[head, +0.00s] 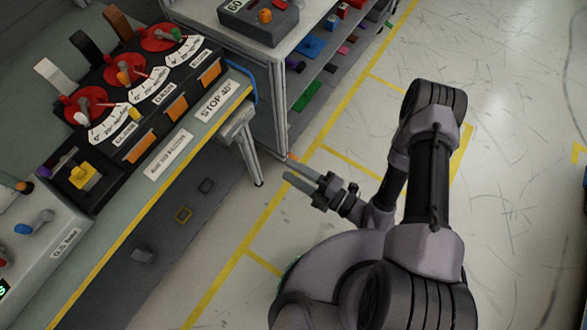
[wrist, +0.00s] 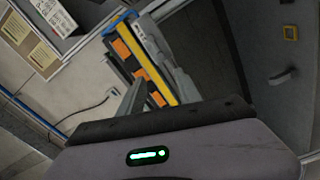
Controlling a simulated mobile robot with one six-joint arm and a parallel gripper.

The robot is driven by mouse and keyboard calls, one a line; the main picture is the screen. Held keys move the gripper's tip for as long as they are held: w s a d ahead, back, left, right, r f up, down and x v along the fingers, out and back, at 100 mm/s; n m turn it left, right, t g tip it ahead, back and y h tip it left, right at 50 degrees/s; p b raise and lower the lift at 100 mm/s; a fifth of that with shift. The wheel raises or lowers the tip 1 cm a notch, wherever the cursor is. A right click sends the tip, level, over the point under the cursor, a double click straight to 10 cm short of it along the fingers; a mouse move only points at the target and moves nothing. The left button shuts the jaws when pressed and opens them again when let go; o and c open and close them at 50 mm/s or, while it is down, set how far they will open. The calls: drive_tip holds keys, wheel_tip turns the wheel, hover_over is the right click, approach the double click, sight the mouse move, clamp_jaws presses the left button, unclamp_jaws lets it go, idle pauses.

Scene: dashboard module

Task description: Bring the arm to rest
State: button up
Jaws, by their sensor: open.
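My arm is folded over my base at the right of the head view. My gripper (head: 302,180) points left toward the workbench, with its fingers apart and nothing between them. It hangs over the floor, clear of the bench and shelf. In the wrist view, a grey finger (wrist: 132,98) shows above the dark gripper body, and a green light glows on the housing below.
The bench (head: 155,220) with a dashboard module (head: 130,90) of red dials stands at left. A shelf rack (head: 290,95) with small coloured parts stands beyond my gripper. The floor (head: 510,130) at right, marked with yellow lines, is clear.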

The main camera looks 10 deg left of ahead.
drive_tip(key=shift+a, duration=0.15)
wheel_tip(320, 180, up, 20)
drive_tip(key=s+n+g+h, duration=0.25)
drive_tip(key=n+g, duration=0.85)
drive_tip(key=n, duration=0.9)
drive_tip(key=s+d+r+n+t+h, duration=0.2)
drive_tip(key=d+r+n+t+h, duration=0.8)
drive_tip(key=d+n, duration=0.7)
wheel_tip(320, 180, up, 4)
drive_tip(key=shift+s+d+r+n+t+h, duration=0.2)
drive_tip(key=shift+d+n+t+h, duration=0.1)
drive_tip(key=shift+n+h, duration=0.95)
